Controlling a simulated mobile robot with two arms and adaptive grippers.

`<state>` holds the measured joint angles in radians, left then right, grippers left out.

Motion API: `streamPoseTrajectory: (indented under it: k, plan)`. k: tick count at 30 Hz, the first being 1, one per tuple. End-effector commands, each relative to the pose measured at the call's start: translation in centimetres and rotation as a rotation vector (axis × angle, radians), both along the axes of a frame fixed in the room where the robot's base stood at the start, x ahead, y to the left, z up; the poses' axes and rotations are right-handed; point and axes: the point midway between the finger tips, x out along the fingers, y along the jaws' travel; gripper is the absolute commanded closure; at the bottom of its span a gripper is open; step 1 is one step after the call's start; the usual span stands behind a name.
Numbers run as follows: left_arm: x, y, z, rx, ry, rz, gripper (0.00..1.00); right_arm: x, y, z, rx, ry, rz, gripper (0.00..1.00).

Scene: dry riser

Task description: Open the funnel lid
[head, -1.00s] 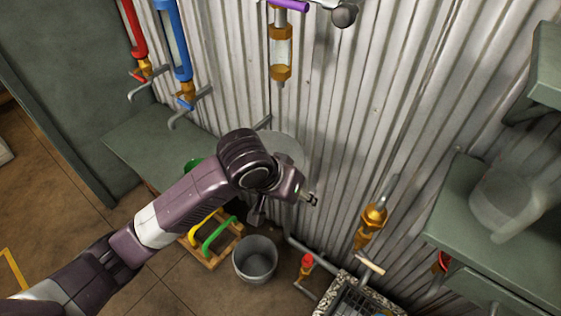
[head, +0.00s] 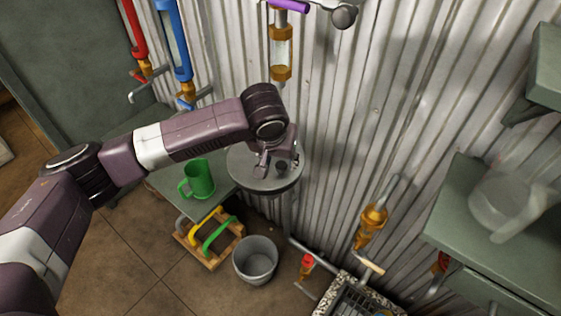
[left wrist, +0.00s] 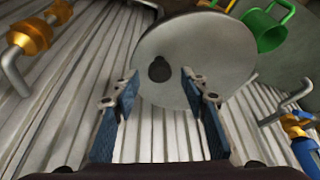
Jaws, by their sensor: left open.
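The funnel lid (head: 244,172) is a round grey disc against the corrugated wall, in the middle of the head view. It fills the upper middle of the left wrist view (left wrist: 208,48), with a dark round knob (left wrist: 159,69) on it. My left gripper (head: 276,164) is open and over the lid, hiding part of it in the head view. In the left wrist view its two fingers (left wrist: 160,90) are spread, with the knob just beyond and between the tips. Whether they touch the lid I cannot tell. My right gripper is not in view.
A green mug (head: 200,180) stands on the green-grey bench left of the lid. A grey bucket (head: 256,262) and a wooden crate (head: 222,250) are on the floor below. Red and blue tubes (head: 172,40) and a brass-ended sight glass (head: 281,48) hang on the wall.

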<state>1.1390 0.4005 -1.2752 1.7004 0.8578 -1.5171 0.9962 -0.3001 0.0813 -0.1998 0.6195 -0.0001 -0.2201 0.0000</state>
Motion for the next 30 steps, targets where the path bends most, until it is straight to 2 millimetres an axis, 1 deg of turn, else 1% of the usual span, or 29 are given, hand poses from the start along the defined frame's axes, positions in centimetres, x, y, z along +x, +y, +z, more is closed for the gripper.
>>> streamPoseTrajectory:
  k: [3,6,14,24,25,30]
  plan:
    - [0.4,-0.1,-1.1,0.000,0.000,0.000,0.59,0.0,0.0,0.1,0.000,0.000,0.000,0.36]
    - [0.6,-0.1,-1.6,0.000,0.000,-0.001,0.59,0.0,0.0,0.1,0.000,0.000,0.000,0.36]
    - [0.6,-0.2,-1.6,-0.001,-0.001,-0.001,0.60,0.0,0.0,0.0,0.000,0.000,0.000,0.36]
    - [0.6,-0.2,-1.6,-0.001,-0.001,-0.001,0.98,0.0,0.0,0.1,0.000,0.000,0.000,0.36]
    - [0.6,-0.2,-1.6,-0.001,-0.001,-0.001,1.00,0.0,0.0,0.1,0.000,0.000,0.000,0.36]
    - [0.6,-0.2,-1.6,-0.001,-0.001,-0.001,1.00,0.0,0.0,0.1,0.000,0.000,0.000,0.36]
